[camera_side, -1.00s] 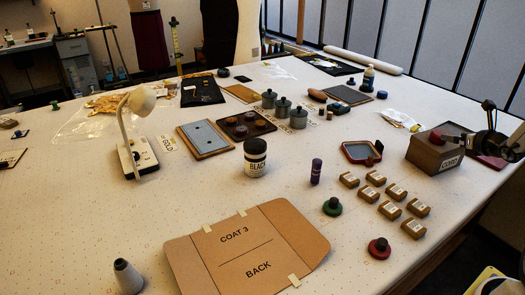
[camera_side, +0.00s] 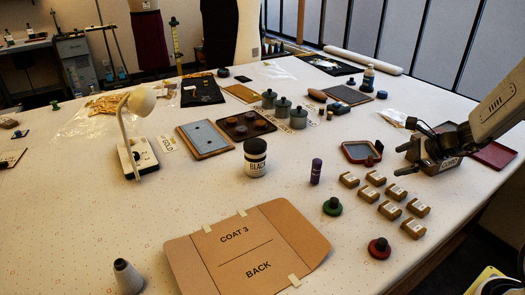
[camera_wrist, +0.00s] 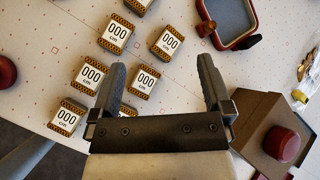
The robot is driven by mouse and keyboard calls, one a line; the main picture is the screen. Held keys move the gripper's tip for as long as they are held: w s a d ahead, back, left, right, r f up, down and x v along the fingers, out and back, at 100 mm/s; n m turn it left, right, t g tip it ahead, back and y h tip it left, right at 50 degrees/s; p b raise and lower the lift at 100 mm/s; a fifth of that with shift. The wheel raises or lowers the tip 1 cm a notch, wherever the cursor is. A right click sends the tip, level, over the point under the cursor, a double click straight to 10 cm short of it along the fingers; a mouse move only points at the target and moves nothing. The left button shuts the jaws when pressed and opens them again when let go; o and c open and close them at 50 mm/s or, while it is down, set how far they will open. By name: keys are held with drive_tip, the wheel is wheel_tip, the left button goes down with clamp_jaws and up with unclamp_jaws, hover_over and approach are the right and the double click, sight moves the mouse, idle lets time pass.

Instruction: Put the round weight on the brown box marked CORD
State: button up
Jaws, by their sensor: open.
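The brown box marked CORD (camera_side: 450,164) stands at the right of the table, mostly hidden behind my gripper in the side view. Its top shows at the lower right of the wrist view (camera_wrist: 249,117). A dark red round weight (camera_wrist: 282,143) sits on that top, apart from my fingers; in the side view it is hidden. My gripper (camera_side: 402,160) is open and empty, its fingers left of the box. In the wrist view its spread fingertips (camera_wrist: 161,64) are above the white table and small labelled boxes, with nothing between them.
Several small brown boxes labelled 000 cm (camera_wrist: 117,35) lie close to my fingers. A red-rimmed tray (camera_side: 361,152) is left of the gripper, a red tray (camera_side: 494,155) to the right. Green (camera_side: 332,207) and red (camera_side: 380,248) knobbed pieces stand in front.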

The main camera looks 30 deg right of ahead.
drive_tip(key=s+a+n+g+h, duration=0.1)
drive_tip(key=s+a+n+g, duration=0.1)
drive_tip(key=a+n, duration=0.4)
drive_tip(key=s+a+n+g, duration=0.2)
drive_tip(key=a+n, duration=0.4)
drive_tip(key=n, duration=0.6)
drive_tip(key=s+a+f+n+g+h, duration=0.1)
drive_tip(key=s+a+n+g, duration=0.1)
drive_tip(key=s+a+n, duration=0.2)
drive_tip(key=shift+s+a+f+n+h, duration=0.1)
drive_tip(key=shift+a+n, duration=0.35)
drive_tip(key=shift+n, duration=0.35)
drive_tip(key=shift+s+a+r+n+h, duration=0.15)
drive_tip(key=shift+a+n, duration=0.25)
drive_tip(key=shift+n, duration=0.4)
drive_tip(key=shift+s+a+f+n+h, duration=0.15)
drive_tip(key=shift+a+n, duration=0.3)
drive_tip(key=shift+n, duration=0.35)
